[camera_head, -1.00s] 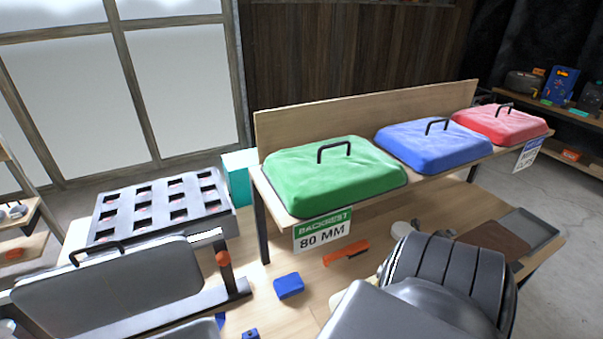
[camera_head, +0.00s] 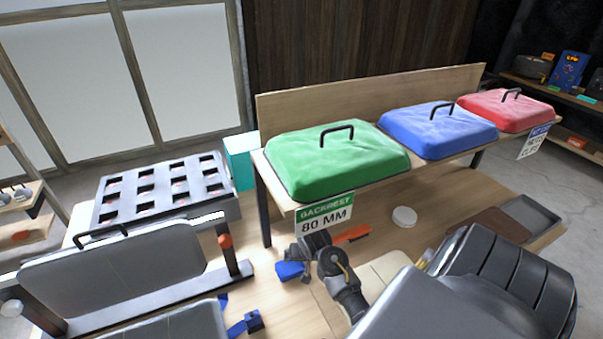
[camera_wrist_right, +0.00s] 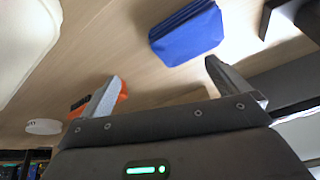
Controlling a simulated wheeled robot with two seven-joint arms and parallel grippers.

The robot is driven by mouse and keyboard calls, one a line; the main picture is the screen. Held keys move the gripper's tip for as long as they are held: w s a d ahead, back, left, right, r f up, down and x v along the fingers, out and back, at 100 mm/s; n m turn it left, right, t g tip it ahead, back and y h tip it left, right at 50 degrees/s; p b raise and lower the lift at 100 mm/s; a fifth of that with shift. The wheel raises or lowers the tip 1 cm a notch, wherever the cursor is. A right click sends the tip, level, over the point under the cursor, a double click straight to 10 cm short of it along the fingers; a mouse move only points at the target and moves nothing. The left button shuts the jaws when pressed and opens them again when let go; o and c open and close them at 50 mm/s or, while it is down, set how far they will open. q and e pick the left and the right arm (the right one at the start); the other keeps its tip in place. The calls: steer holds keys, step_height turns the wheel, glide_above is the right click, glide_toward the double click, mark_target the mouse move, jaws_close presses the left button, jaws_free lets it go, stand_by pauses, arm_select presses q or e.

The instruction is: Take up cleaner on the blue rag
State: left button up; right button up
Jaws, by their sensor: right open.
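The blue rag (camera_head: 284,271) is a small folded blue pad on the bench, below the green backrest pad, partly covered by my right gripper (camera_head: 304,262). It also shows in the right wrist view (camera_wrist_right: 186,34), beyond and between the fingertips, nearer the right one. My right gripper (camera_wrist_right: 158,72) is open and empty, with its two fingers apart. A white round puck (camera_head: 404,217), perhaps the cleaner, lies on the bench to the right; a white round thing shows in the right wrist view (camera_wrist_right: 43,127) too. My left gripper is not in view.
An orange tool (camera_head: 353,234) lies just right of my gripper. Green (camera_head: 335,165), blue (camera_head: 435,135) and red (camera_head: 507,112) pads sit on a raised shelf above. A grey padded panel (camera_head: 115,262) and a blue strap (camera_head: 246,323) are at left.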

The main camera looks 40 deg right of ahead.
mark_target(290, 267)
steer(key=shift+w+a+f+n+y, duration=0.1)
steer(key=shift+w+a+f+n, duration=0.1)
steer(key=shift+a+n, duration=0.5)
steer(key=shift+w+a+f+n+y, duration=0.15)
steer(key=shift+a+f+n, duration=0.1)
steer(key=shift+a+n, duration=0.4)
steer(key=shift+w+a+f+n+y, duration=0.1)
steer(key=shift+w+a+f+n, duration=0.1)
steer(key=shift+a+n, duration=0.5)
steer(key=shift+w+d+f+p, duration=0.1)
steer(key=shift+f+p, duration=0.1)
steer(key=shift+p, duration=0.2)
steer(key=x, duration=0.2)
steer(key=p+x, duration=0.1)
steer(key=x, duration=0.1)
steer(key=shift+w+r, duration=0.15)
steer(key=shift+w, duration=0.15)
steer(key=shift+w+d+f, duration=0.1)
steer(key=shift+w+f, duration=0.05)
steer(key=shift+f, duration=0.2)
steer(key=c, duration=0.7)
steer(key=shift+r, duration=0.1)
